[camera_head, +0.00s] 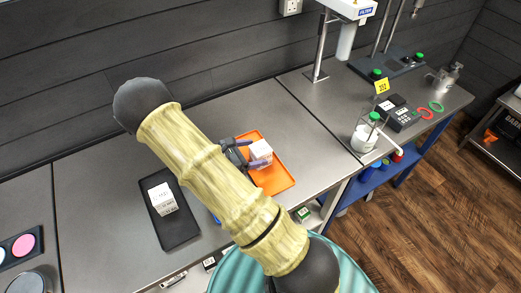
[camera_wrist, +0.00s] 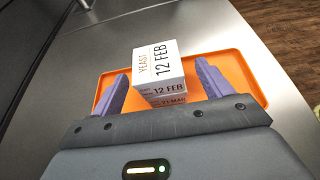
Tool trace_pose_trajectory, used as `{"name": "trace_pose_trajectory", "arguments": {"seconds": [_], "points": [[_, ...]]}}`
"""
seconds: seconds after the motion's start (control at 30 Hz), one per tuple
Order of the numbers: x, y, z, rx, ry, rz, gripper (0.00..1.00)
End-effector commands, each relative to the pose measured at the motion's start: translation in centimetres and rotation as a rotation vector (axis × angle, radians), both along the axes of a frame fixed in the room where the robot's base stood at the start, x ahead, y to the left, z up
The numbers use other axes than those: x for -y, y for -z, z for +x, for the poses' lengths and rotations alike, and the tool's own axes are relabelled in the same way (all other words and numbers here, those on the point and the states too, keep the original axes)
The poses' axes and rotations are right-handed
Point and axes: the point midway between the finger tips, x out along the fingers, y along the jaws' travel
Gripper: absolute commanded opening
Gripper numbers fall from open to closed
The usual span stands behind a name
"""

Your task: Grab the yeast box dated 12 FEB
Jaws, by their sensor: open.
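The white yeast box (camera_wrist: 157,59) reads "YEAST 12 FEB" on top and "12 FEB" on its near side. It sits on another white box (camera_wrist: 172,102) whose partly hidden label seems to read "21 MAR". The stack stands on an orange tray (camera_wrist: 236,68); in the head view the top box (camera_head: 261,149) is at the right of my gripper, on the orange tray (camera_head: 277,183). My gripper (camera_wrist: 162,73) is open, with one purple finger on each side of the stack and visible gaps. The head view shows my gripper (camera_head: 245,152) partly behind my arm.
A black tray (camera_head: 177,235) with white boxes (camera_head: 162,199) lies on the steel counter (camera_head: 95,200) at left. At right stand a bottle with a green cap (camera_head: 365,137), a black keypad device (camera_head: 400,120) and a yellow sign (camera_head: 382,86). A dark wall runs behind.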

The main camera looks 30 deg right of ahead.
Motion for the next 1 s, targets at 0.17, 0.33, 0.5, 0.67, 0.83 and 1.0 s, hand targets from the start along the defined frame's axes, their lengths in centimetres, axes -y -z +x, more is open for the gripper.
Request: {"name": "trace_pose_trajectory", "arguments": {"seconds": [0.17, 0.33, 0.5, 0.67, 0.83, 1.0], "points": [[2.6, 0.7, 0.3, -0.002, 0.002, -0.001, 0.78], [3.3, 1.2, 0.4, 0.000, -0.001, 0.001, 0.78], [3.3, 1.3, 0.4, 0.001, -0.001, 0.001, 0.78], [3.3, 1.2, 0.4, 0.001, 0.000, 0.000, 0.78], [3.3, 1.2, 0.4, 0.001, 0.000, 0.000, 0.72], [3.3, 1.2, 0.4, 0.001, 0.000, 0.000, 0.39]]}}
